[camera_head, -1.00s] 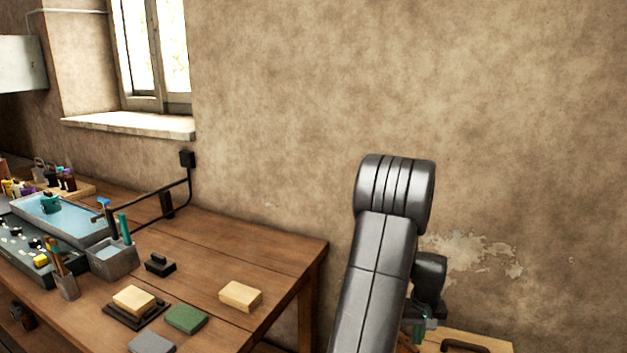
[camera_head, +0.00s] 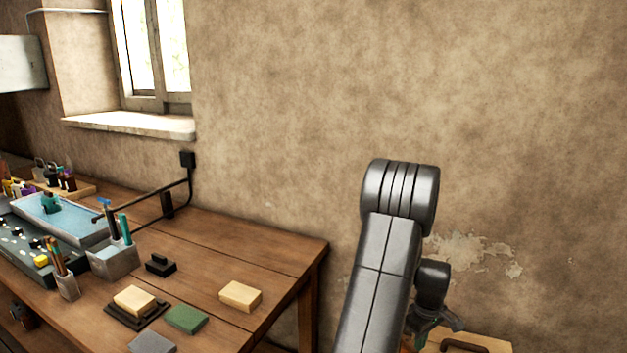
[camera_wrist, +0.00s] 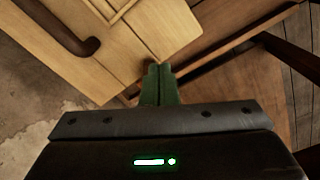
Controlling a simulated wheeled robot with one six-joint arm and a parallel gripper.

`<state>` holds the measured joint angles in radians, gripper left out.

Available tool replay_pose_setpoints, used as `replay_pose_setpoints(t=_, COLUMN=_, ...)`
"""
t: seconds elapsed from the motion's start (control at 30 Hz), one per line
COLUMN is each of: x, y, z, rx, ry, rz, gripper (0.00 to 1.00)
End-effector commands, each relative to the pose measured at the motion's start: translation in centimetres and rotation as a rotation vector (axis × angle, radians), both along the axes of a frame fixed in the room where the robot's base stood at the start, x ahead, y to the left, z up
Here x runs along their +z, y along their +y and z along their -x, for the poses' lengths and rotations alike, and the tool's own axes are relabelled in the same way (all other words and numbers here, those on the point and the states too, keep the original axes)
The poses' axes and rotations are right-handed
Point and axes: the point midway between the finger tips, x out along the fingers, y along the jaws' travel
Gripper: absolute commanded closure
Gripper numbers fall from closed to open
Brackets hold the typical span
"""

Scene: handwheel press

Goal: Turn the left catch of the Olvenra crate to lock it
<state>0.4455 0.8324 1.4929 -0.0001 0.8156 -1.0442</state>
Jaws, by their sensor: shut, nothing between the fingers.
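The crate (camera_wrist: 95,75) is pale wood and fills the upper left of the wrist view, with a dark curved handle (camera_wrist: 62,28) on it. In the head view only a strip of its top (camera_head: 487,342) shows at the bottom edge, with the handle. My gripper (camera_wrist: 160,70) is shut and empty, its green fingertips together over the crate's edge near a corner. I cannot tell whether the fingers touch the wood. I cannot make out the left catch; the fingers may hide it. In the head view my gripper (camera_head: 424,338) is partly behind my arm.
A wooden workbench (camera_head: 225,245) stands to the left, with a pale block (camera_head: 240,296), a green block (camera_head: 186,319), a dark stamp-like piece (camera_head: 160,265), pen holders and a blue tray (camera_head: 65,222). The wall (camera_head: 500,120) is close behind my arm.

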Motion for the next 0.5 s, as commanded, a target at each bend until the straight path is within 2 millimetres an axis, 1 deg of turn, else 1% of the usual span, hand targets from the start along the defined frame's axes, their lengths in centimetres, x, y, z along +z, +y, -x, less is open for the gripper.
replay_pose_setpoints(t=0.03, x=-1.2, y=0.0, z=0.0, rx=0.000, ry=0.001, rz=0.000, gripper=1.00)
replay_pose_setpoints(t=0.2, x=-3.5, y=0.0, z=0.0, rx=-0.001, ry=0.002, rz=-0.001, gripper=1.00)
replay_pose_setpoints(t=0.33, x=-4.5, y=0.0, z=0.0, rx=-0.001, ry=0.001, rz=0.000, gripper=1.00)
replay_pose_setpoints(t=0.5, x=-4.8, y=0.0, z=0.0, rx=-0.001, ry=0.000, rz=0.000, gripper=1.00)
